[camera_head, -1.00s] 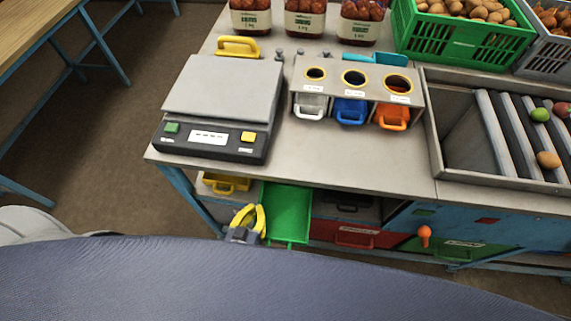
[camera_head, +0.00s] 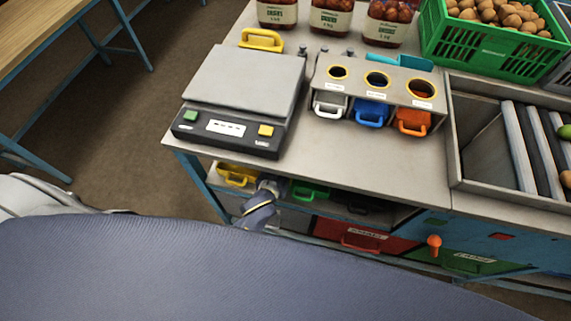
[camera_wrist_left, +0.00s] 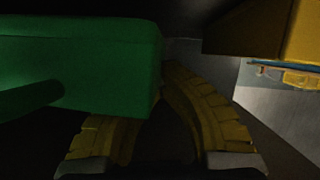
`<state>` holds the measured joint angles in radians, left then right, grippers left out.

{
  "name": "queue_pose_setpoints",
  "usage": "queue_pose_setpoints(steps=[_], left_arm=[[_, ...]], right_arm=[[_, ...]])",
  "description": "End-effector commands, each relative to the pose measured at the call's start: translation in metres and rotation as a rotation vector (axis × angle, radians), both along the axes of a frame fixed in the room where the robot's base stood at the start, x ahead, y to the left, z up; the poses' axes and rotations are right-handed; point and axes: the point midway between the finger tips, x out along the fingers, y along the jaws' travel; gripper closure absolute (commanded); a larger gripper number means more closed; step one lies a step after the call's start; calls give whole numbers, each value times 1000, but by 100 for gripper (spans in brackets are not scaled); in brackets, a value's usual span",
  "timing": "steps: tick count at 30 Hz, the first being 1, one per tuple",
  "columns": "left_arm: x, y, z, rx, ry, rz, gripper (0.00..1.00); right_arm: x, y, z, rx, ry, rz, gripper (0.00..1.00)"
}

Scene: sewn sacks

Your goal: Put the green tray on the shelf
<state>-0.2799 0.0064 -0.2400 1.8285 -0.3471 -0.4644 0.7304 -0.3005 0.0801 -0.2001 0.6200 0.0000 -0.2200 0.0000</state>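The green tray (camera_head: 310,191) sits in the shelf space under the tabletop, its front handle facing out; most of it is hidden under the tabletop. In the left wrist view, its front (camera_wrist_left: 80,65) and handle fill the left side. My left gripper (camera_head: 272,187) reaches in at the tray's left side. In the wrist view its yellow fingers (camera_wrist_left: 166,85) curve together at the tray's right corner and appear closed on its side wall; the tray hides part of one finger. My right gripper is not in view. The shelf (camera_head: 222,203) is partly visible.
A yellow bin (camera_head: 237,174) is left of my gripper. A dark bin (camera_head: 357,205) is right of the tray. A red drawer (camera_head: 365,238) lies lower right. The tabletop edge hangs above, with a scale (camera_head: 240,95) on it.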

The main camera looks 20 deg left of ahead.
Motion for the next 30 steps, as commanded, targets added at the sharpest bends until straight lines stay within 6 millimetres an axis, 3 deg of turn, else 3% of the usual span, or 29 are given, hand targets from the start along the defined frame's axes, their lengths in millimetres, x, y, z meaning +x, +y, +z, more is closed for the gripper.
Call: queue_pose_setpoints(steps=[5, 15, 23, 30], left_arm=[[11, -1, 1, 1, -3, 0, 100], [12, -1, -33, -1, 0, 0, 100], [12, -1, -34, 0, -2, 0, 100], [12, -1, -35, 0, -1, 0, 73]], right_arm=[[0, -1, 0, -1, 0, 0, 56], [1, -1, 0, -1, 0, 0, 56], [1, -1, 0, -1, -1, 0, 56], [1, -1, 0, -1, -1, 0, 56]])
